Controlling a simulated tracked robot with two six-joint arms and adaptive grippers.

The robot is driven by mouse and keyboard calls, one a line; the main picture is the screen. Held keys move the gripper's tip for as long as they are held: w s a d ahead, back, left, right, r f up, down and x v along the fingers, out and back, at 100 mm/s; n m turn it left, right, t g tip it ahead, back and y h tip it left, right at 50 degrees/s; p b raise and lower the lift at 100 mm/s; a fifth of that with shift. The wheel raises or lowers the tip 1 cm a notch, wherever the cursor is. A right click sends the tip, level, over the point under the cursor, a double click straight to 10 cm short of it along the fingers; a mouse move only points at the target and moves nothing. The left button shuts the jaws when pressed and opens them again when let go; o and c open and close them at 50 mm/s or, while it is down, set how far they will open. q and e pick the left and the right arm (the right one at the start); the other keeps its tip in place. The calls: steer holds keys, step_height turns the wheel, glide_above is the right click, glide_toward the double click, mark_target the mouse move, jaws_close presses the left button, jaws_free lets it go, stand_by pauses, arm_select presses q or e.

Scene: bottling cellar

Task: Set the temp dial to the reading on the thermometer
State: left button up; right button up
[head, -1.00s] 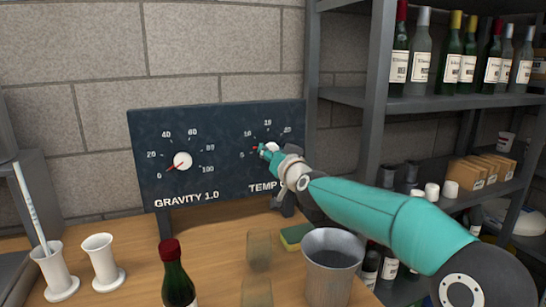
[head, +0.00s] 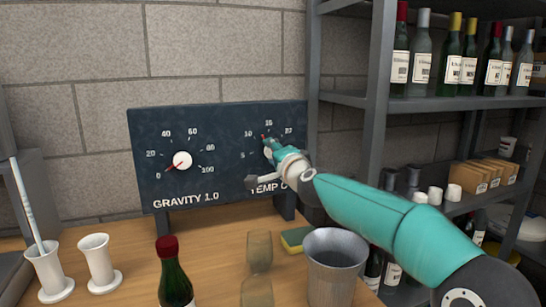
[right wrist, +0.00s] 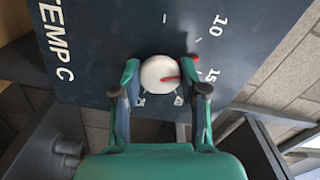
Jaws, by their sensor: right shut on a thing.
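The temp dial's white knob (right wrist: 158,73) is on the dark panel (head: 225,165), right of the gravity dial (head: 182,160). My right gripper (right wrist: 160,76) is shut on this knob, one finger on each side. In the head view my right gripper (head: 268,150) partly hides the dial. A red pointer tip (head: 263,137) shows between the 10 and 15 marks; its exact reading is unclear. A thin pale stick, perhaps the thermometer (head: 27,203), leans in a white cylinder (head: 49,272) at the left; its reading is too small to tell. My left gripper is out of view.
A second white cylinder (head: 100,263), a red-capped bottle (head: 175,280), clear glasses (head: 259,249), a yellow-green sponge (head: 294,239) and a grey bucket (head: 334,270) stand in front of the panel. A shelf (head: 355,98) with bottles is at the right.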

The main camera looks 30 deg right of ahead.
steer(key=m, duration=0.5)
steer(key=shift+d+f+b, duration=0.1)
steer(key=shift+f+b, duration=0.15)
steer(key=shift+b, duration=0.15)
steer(key=shift+m, duration=0.3)
steer(key=o, duration=1.1)
steer(key=shift+r, duration=0.1)
steer(key=shift+s, duration=0.15)
steer(key=v, duration=1.1)
steer(key=shift+s, duration=0.35)
